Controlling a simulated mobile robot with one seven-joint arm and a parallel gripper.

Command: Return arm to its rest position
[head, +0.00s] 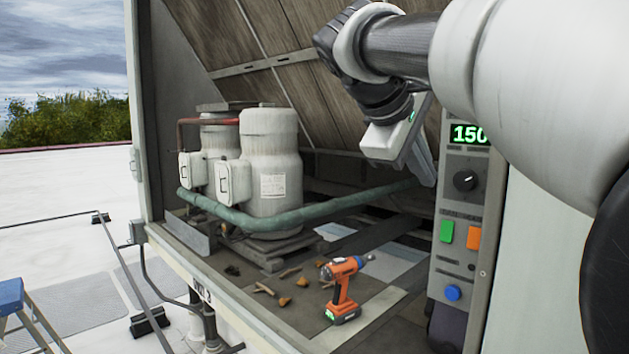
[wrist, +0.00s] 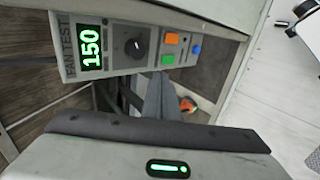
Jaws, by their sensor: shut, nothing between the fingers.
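My arm reaches in from the right of the head view, bent, in front of the open cabinet. My gripper (head: 427,175) points downward beside the control panel (head: 462,215), apart from it as far as I can tell. In the wrist view my gripper's fingers (wrist: 160,84) are together with nothing held. The control panel also shows in the wrist view (wrist: 118,50), with a green 150 display, a black knob and coloured buttons. Part of the orange drill (wrist: 188,105) shows beyond the fingers.
The orange and black drill (head: 343,290) stands upright on the cabinet floor (head: 385,320) among small brown debris. Two pale tanks (head: 270,170) with a green pipe (head: 290,218) stand further back. A blue step stool (head: 12,296) is at the lower left. Open roof lies left.

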